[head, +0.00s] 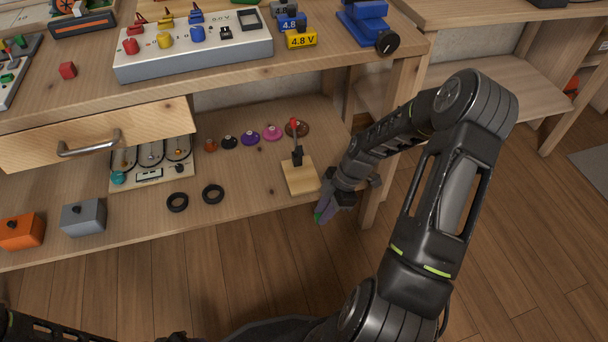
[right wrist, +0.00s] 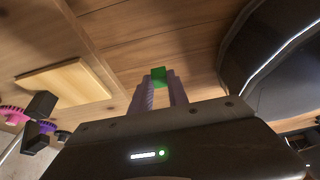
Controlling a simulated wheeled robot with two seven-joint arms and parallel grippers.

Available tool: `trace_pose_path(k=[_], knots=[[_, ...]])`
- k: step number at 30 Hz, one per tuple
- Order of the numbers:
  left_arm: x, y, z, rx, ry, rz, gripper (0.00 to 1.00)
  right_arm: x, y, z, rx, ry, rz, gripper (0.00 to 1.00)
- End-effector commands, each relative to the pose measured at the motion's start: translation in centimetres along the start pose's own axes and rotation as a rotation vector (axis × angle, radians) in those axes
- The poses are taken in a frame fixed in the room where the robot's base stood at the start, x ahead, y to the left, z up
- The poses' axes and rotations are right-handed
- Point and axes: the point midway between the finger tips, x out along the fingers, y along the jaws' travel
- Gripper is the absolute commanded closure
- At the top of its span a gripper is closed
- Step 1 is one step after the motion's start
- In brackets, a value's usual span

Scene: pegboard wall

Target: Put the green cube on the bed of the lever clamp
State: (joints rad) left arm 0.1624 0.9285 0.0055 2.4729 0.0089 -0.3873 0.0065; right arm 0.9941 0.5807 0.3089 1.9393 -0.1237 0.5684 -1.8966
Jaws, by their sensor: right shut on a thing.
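The green cube (right wrist: 158,75) is held between the two purple-grey fingers of my right gripper (right wrist: 159,92) in the right wrist view. In the head view the right gripper (head: 325,212) is just off the front right edge of the lower shelf, and a bit of green shows at its tips. The lever clamp (head: 297,157) stands on the lower shelf, left of and behind this gripper. It has a pale wooden base (head: 301,179), a black mechanism and an upright red handle. The base also shows in the right wrist view (right wrist: 65,82). The cube is apart from it. My left gripper is not visible.
A row of coloured round pieces (head: 250,138) lies behind and left of the clamp. Two black rings (head: 213,194) lie left of it. The table leg (head: 381,180) stands close right of my gripper. The tabletop (head: 330,75) overhangs the shelf's rear. An open drawer (head: 110,135) is at left.

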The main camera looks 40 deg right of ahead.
Motion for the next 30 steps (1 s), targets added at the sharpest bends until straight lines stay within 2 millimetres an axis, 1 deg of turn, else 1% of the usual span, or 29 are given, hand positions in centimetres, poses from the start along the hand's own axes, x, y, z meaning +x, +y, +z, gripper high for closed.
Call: trace_pose_path(k=[5, 12, 15, 19, 30], knots=[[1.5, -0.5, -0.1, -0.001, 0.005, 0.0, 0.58, 0.5, 3.6, 0.1, -0.003, 0.0, 0.002, 1.0], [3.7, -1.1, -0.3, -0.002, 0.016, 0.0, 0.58, 0.6, 10.3, 0.1, -0.001, 0.0, 0.002, 1.0], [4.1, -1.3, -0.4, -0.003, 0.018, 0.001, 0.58, 0.4, 12.1, 0.1, 0.001, 0.001, 0.001, 1.0], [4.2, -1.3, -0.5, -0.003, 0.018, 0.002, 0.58, 0.2, 13.2, 0.0, 0.001, 0.001, 0.0, 1.0], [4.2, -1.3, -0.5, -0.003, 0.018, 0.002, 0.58, 0.1, 13.5, 0.0, 0.001, 0.001, -0.001, 1.0]])
